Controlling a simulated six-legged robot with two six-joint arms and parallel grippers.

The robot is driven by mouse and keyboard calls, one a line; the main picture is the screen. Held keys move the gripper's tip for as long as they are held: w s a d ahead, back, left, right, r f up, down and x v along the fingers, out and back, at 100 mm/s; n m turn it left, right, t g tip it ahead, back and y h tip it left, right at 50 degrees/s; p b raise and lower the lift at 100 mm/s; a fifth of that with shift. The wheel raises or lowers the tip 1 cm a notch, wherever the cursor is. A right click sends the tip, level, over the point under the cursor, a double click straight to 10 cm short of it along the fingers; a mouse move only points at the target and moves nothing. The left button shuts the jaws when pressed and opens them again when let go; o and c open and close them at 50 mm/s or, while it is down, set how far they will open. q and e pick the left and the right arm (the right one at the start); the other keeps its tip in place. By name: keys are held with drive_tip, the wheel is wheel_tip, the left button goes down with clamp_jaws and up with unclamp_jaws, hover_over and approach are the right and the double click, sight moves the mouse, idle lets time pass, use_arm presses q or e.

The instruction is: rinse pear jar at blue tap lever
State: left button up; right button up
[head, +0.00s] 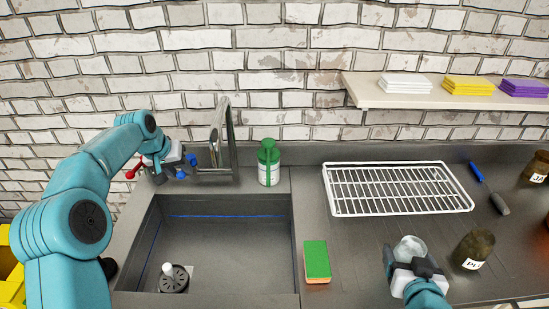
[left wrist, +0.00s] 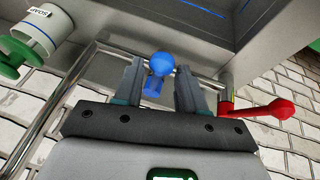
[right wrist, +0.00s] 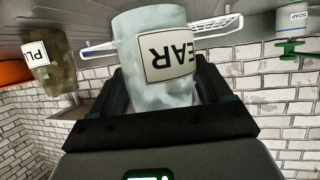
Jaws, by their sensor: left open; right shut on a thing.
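The pear jar (right wrist: 155,55) is pale and cloudy, with a label reading "EAR" in the right wrist view. My right gripper (head: 415,268) is shut on it, over the counter right of the sponge; the jar's top (head: 410,248) shows in the head view. The blue tap lever (left wrist: 160,66) has a round knob and sits between the open fingers of my left gripper (left wrist: 160,88), apart from both. In the head view the lever (head: 191,160) is beside my left gripper (head: 175,160). The red lever (left wrist: 265,110) is just right of the fingers. The metal tap (head: 220,135) stands behind the sink.
The sink (head: 220,240) holds a drain with a white plug (head: 168,269). A green-topped soap bottle (head: 268,165), a sponge (head: 317,262), a white rack (head: 400,190), a brush (head: 490,190) and dark jars (head: 474,248) stand around. A shelf (head: 440,98) holds folded cloths.

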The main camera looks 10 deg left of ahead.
use_arm(q)
drive_tip(key=shift+w+f, duration=0.2)
drive_tip(key=shift+f, duration=0.25)
drive_tip(key=shift+d, duration=0.1)
clamp_jaws()
drive_tip(key=shift+w+d+n+y, duration=0.2)
drive_tip(key=shift+d+n+y, duration=0.3)
drive_tip(key=shift+n, duration=0.3)
unclamp_jaws()
